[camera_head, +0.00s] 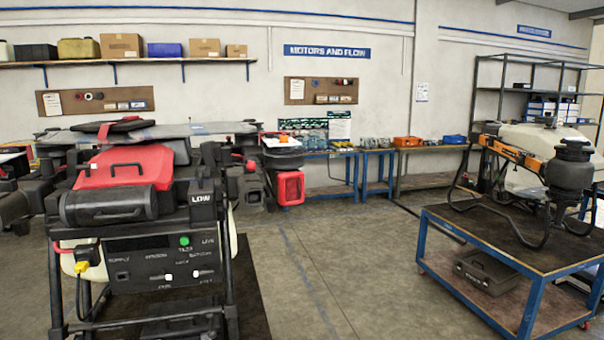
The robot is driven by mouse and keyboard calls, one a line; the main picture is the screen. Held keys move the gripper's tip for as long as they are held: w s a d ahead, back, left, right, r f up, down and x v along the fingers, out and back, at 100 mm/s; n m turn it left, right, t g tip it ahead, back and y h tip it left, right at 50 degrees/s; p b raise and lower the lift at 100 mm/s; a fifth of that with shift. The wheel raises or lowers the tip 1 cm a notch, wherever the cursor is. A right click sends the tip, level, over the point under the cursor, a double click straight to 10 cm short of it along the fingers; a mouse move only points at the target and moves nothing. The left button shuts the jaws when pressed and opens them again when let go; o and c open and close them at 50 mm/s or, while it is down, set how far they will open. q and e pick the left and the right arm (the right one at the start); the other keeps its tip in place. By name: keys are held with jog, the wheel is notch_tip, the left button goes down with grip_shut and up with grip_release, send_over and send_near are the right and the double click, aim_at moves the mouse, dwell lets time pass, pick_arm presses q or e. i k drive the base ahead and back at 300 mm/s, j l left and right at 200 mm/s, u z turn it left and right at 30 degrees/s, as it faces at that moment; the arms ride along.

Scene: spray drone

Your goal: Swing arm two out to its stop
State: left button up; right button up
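The spray drone (130,165) sits at the left on a black stand, with a red block on top and dark arm parts folded close around its body. A dark arm part (248,185) is at its right side, beside a red and black end piece (290,187). I cannot read a number on any arm, so I cannot tell which is arm two. Neither of my grippers can be made out in this view.
A blue-framed cart (455,262) at the right carries a black frame with a white tank (535,138); a dark case (487,271) is on its lower shelf. Benches (345,155) line the back wall. The floor between stand and cart (345,270) is clear.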

aim_at(287, 187)
jog(key=i+l, duration=0.25)
jog(key=i, duration=0.2)
jog(key=i+l, duration=0.2)
jog(key=i, duration=0.25)
jog(key=i+l, duration=0.25)
jog(key=i, duration=0.25)
